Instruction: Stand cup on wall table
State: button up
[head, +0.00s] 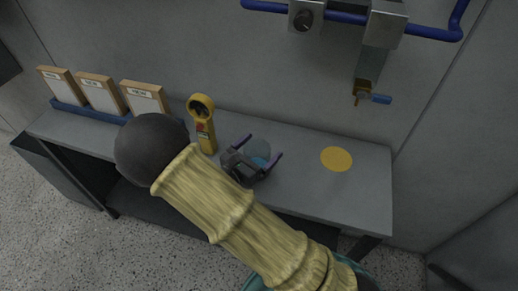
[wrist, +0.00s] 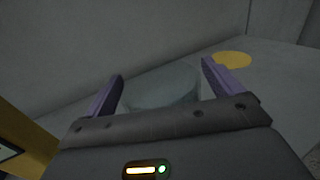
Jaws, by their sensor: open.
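A pale, see-through bluish cup (head: 260,148) is at the middle of the grey wall table (head: 310,180), right of the yellow device. In the wrist view the cup (wrist: 163,85) shows between my two purple fingers, with a gap on each side. My gripper (head: 259,151) is open around or just above it; I cannot tell how deep the fingers reach. It also shows in the wrist view (wrist: 162,70). The cup's lower part is hidden by my gripper. A flat yellow disc (head: 336,159) lies on the table to the right, with nothing on it.
A yellow handheld device (head: 203,123) stands close left of my gripper. Several framed boards (head: 100,94) stand in a blue rack at the left. The table's right end is clear.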

jog(key=v, duration=1.2)
jog(key=shift+r, duration=0.1)
dwell(1.3)
